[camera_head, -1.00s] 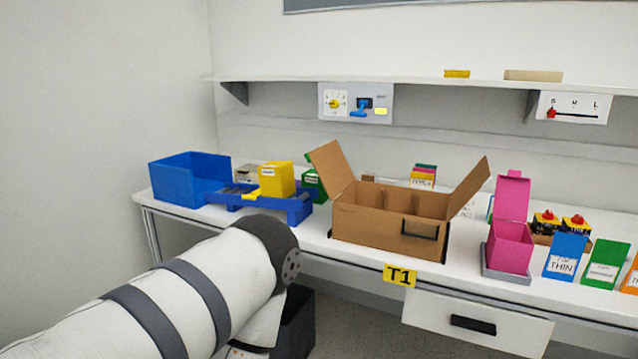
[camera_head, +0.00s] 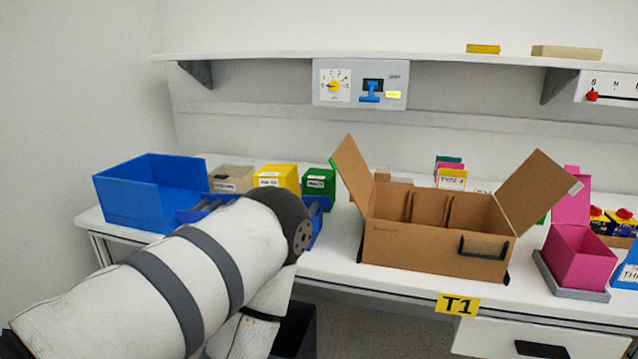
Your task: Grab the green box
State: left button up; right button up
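The green box (camera_head: 319,182) is a small box with a label on its front. It stands at the back of the table, right of a yellow box (camera_head: 277,179) and left of the open cardboard box. My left arm comes in from the lower left, its elbow in front of the blue rack (camera_head: 190,211). The arm hides part of the rack and the area just below the yellow box. Neither of my grippers is in view.
A blue bin (camera_head: 146,201) stands at the table's left end, with a beige box (camera_head: 233,178) beside the yellow one. The open cardboard box (camera_head: 425,243) fills the middle, flaps raised. A pink box (camera_head: 578,258) is at right. A shelf with a switch panel (camera_head: 360,84) hangs above.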

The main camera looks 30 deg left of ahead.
aim_at(316, 181)
jog(key=i+j+z, duration=0.1)
jog(key=j+z, duration=0.2)
jog(key=j, duration=0.95)
jog(key=j+z, duration=0.3)
jog(key=j, duration=0.95)
